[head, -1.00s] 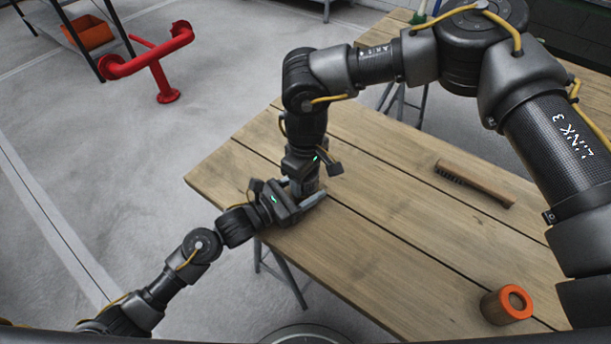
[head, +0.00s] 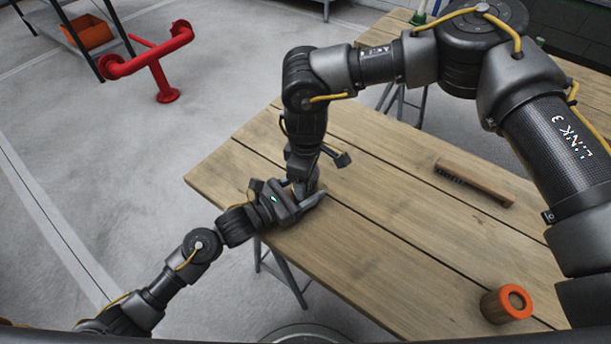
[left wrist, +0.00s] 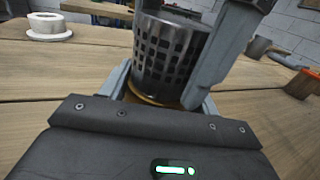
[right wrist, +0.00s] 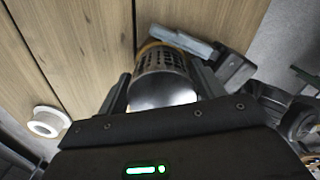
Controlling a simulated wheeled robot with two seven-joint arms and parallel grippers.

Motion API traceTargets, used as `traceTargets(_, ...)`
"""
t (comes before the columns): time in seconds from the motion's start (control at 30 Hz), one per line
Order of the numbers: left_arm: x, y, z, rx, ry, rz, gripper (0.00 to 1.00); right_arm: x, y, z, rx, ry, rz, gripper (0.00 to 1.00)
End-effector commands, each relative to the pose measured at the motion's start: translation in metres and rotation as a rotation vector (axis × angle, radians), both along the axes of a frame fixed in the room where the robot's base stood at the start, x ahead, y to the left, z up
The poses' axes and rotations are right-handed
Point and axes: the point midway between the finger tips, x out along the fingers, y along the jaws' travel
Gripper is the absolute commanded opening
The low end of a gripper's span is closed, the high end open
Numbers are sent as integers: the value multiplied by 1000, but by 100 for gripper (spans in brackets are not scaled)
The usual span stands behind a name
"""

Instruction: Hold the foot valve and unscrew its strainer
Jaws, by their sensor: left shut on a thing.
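The foot valve's strainer is a dark metal cylinder with square holes, upright above a brass ring, in the left wrist view (left wrist: 168,55); it also shows in the right wrist view (right wrist: 163,82). My left gripper (head: 308,197) is shut on the foot valve low down, at the brass ring, near the table's left corner. My right gripper (right wrist: 162,90) comes from above with one finger on each side of the strainer. Whether its fingers press on the strainer cannot be told. In the head view the grippers hide most of the valve.
A wooden brush (head: 474,184) and an orange-rimmed cylinder (head: 506,304) lie on the wooden table (head: 390,235). A white flanged part (left wrist: 48,27) stands farther along it. A red pipe stand (head: 158,70) and a shelf with an orange bin (head: 88,33) are on the floor beyond.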

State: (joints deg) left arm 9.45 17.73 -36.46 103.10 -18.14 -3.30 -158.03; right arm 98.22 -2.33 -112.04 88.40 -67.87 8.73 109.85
Motion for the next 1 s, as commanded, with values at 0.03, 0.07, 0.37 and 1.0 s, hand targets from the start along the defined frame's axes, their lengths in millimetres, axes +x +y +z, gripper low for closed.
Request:
traceTargets(0.03,1,0,0,-1,-1,1,0,-1,0,0,0,2,2,77)
traceTargets(0.07,1,0,0,-1,-1,1,0,-1,0,0,0,2,2,77)
traceTargets(0.37,1,1,-2,4,4,4,0,-1,1,24,2,3,6,77)
traceTargets(1.0,0,0,-1,2,3,1,0,-1,1,79,3,3,-285,73)
